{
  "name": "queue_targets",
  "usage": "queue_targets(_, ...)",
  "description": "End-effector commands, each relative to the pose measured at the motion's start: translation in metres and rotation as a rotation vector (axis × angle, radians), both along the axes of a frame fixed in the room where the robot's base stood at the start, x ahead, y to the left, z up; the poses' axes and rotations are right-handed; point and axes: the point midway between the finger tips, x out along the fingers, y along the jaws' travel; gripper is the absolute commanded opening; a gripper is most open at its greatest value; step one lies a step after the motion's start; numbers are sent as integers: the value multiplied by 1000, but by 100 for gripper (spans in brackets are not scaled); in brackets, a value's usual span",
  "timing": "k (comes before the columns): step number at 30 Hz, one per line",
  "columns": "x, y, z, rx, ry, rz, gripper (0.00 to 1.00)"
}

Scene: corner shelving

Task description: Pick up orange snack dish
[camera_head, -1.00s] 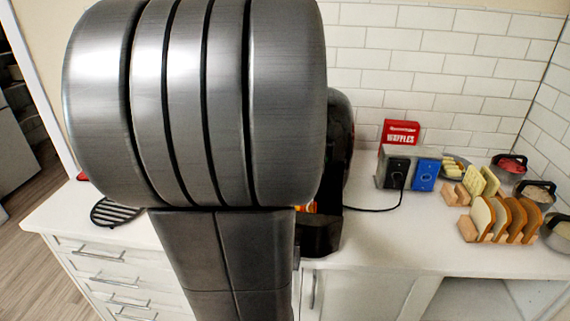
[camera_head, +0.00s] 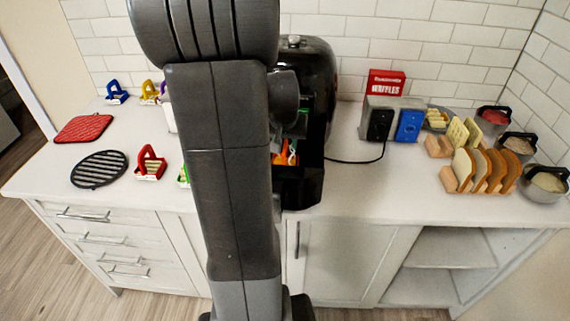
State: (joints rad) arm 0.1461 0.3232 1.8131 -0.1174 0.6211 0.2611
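Something orange (camera_head: 285,152) shows just right of my arm, at the front of the dark appliance on the counter. It is mostly hidden, so I cannot tell for sure that it is the orange snack dish. Similar small dishes with coloured handles stand at the left: a red one (camera_head: 149,163), a blue one (camera_head: 116,92) and a yellow one (camera_head: 149,92). My arm crosses the middle of the view and runs down past the bottom edge. My gripper's fingers are not visible.
A black appliance (camera_head: 309,75) stands behind my arm. A toaster (camera_head: 393,119), a red waffles box (camera_head: 386,83), bread slices in a rack (camera_head: 484,189) and several bowls are at the right. A black trivet (camera_head: 99,169) and red mat (camera_head: 83,128) lie left.

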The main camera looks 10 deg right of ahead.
Motion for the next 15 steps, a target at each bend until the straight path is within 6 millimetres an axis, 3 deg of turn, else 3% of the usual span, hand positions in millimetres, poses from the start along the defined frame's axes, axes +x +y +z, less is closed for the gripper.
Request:
queue_targets(8,11,-2,-32,1,4,0,33)
queue_targets(15,15,-3,-40,1,1,0,33)
